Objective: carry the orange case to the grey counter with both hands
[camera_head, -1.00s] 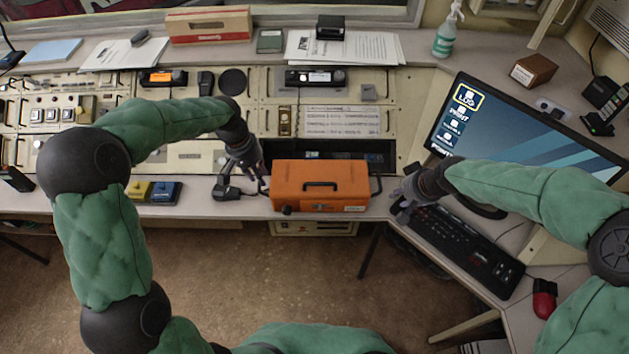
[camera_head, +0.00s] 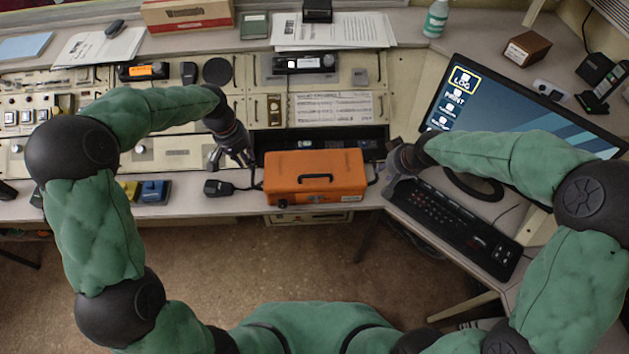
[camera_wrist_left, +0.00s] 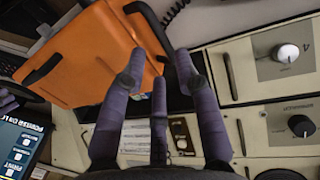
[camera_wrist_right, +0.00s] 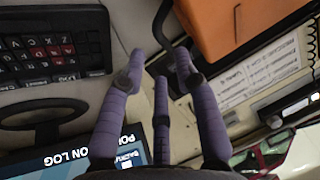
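The orange case (camera_head: 315,190), with a black top handle and black side handles, stands on the front strip of the grey counter (camera_head: 90,212), below the console panel. My left gripper (camera_head: 225,160) is open and empty, left of the case. In the left wrist view the case (camera_wrist_left: 85,60) and its black side handle (camera_wrist_left: 150,30) lie just beyond my spread fingertips (camera_wrist_left: 157,72). My right gripper (camera_head: 393,172) is open at the case's right end. In the right wrist view the dark side handle (camera_wrist_right: 163,22) shows near its spread fingers (camera_wrist_right: 157,70), beside the case (camera_wrist_right: 240,25); contact is unclear.
A black handset (camera_head: 220,188) with a coiled cord lies left of the case. A keyboard (camera_head: 455,220) and monitor (camera_head: 520,105) are on the right. Blue (camera_head: 154,192) and yellow boxes are on the left. Papers and a carton (camera_head: 188,14) line the back ledge.

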